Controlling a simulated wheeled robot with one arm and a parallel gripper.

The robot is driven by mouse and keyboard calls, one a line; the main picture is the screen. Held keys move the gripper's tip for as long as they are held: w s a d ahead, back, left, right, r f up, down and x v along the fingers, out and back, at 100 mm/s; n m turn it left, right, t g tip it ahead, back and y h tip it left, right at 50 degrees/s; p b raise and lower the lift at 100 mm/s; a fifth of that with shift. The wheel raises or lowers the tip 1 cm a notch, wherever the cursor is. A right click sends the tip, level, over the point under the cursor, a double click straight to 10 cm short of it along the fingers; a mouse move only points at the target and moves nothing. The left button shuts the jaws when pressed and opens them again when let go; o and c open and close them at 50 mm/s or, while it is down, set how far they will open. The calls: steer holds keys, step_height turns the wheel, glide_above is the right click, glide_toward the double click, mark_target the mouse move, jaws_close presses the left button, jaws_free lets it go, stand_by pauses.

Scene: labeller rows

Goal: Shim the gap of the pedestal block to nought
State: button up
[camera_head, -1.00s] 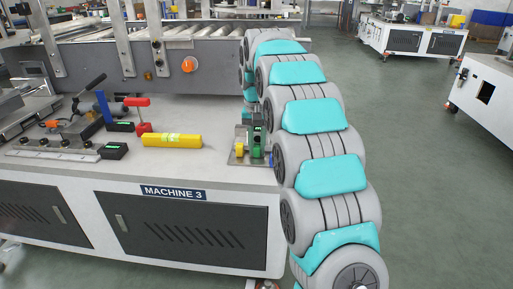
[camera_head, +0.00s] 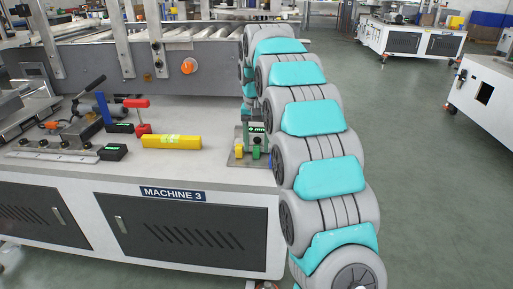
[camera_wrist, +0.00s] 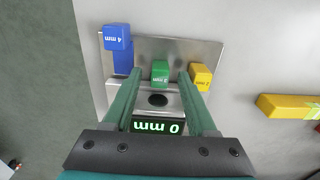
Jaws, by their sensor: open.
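The pedestal block is a dark block with a lit green display (camera_wrist: 158,126) that appears to read 0 mm; the display also shows in the head view (camera_head: 257,128). It stands on a metal plate (camera_wrist: 185,48). In the wrist view a green shim (camera_wrist: 160,72) stands in front of it, with a yellow shim (camera_wrist: 200,76) to its right and a blue shim marked 4 mm (camera_wrist: 117,38) to its left. My gripper (camera_wrist: 160,80) is open, its green fingers on either side of the green shim in the picture. I cannot tell its height above the shim.
A yellow bar (camera_head: 172,141) lies on the white bench (camera_head: 210,172) left of the plate. A red-handled tool (camera_head: 143,115) and a toggle clamp (camera_head: 85,120) stand further left. A conveyor (camera_head: 120,62) runs behind. My arm hides the bench's right end.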

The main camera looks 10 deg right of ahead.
mark_target(257, 148)
step_height(257, 148, up, 6)
steer(key=shift+r, duration=0.1)
steer(key=shift+s, duration=0.1)
stand_by(0.5)
steer(key=shift+s+r, duration=0.15)
steer(key=shift+s, duration=0.15)
steer(key=s+f+n, duration=0.1)
steer(key=s+f, duration=0.3)
steer(key=s, duration=1.1)
steer(key=s+f+n+g, duration=0.1)
steer(key=s+f, duration=0.4)
steer(key=s, duration=0.9)
steer(key=s+f+n, duration=0.1)
steer(key=s+f, duration=0.3)
steer(key=s, duration=1.1)
steer(key=shift+s+a+f+n+g, duration=0.25)
steer(key=shift+s+f+n+g, duration=0.05)
steer(key=shift+g, duration=0.1)
